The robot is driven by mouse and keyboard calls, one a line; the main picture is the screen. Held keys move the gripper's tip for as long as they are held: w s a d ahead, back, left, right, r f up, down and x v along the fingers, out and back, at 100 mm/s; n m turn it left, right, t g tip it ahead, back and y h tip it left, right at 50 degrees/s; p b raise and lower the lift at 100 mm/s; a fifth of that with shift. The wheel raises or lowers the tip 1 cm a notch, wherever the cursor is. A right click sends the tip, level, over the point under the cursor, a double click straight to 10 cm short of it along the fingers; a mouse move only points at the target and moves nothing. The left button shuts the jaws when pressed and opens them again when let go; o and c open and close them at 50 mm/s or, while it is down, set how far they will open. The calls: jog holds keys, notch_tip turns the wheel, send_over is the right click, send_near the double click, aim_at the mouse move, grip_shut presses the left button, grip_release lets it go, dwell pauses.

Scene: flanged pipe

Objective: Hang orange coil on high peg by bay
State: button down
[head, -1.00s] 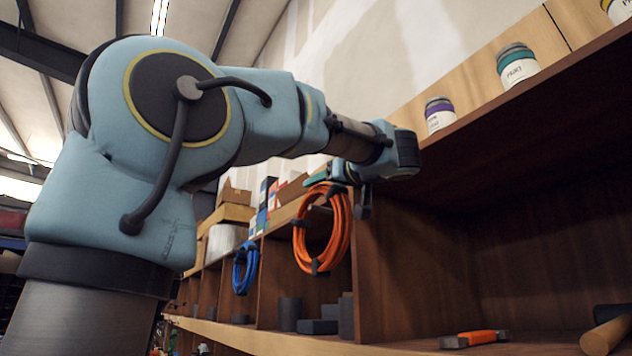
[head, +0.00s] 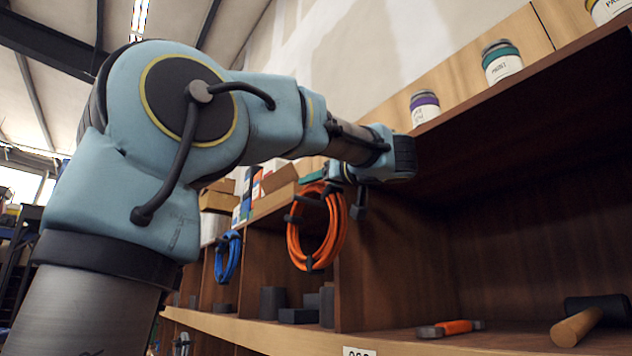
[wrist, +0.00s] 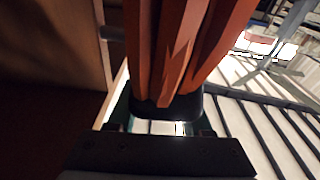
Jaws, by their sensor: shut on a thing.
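The orange coil (head: 293,240) hangs upright from my gripper (head: 340,178) in the head view, with black ties around it. Its right side overlaps the front edge of a wooden bay divider (head: 350,270). In the wrist view the coil's strands (wrist: 180,50) fill the top middle, and my gripper (wrist: 160,127) is shut on it at a dark tie. A short grey rod (wrist: 111,33) juts out beside a wooden edge there; I cannot tell whether it is the peg. In the head view I cannot clearly make out the high peg around the coil and gripper.
A blue coil (head: 228,258) hangs farther left along the shelving. Paint cans (head: 502,62) stand on the top shelf. A hammer (head: 590,316) and an orange-handled tool (head: 450,328) lie in the right bay. Dark blocks (head: 272,303) stand in the bay behind the orange coil.

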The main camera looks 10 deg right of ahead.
jog(key=shift+r, duration=0.1)
dwell(0.3)
jog(key=c, duration=0.5)
grip_release()
jog(key=shift+o, duration=1.3)
jog(key=b+v, duration=0.4)
jog(key=v, duration=0.6)
jog(key=shift+s+d, duration=0.15)
jog(key=shift+s, duration=0.25)
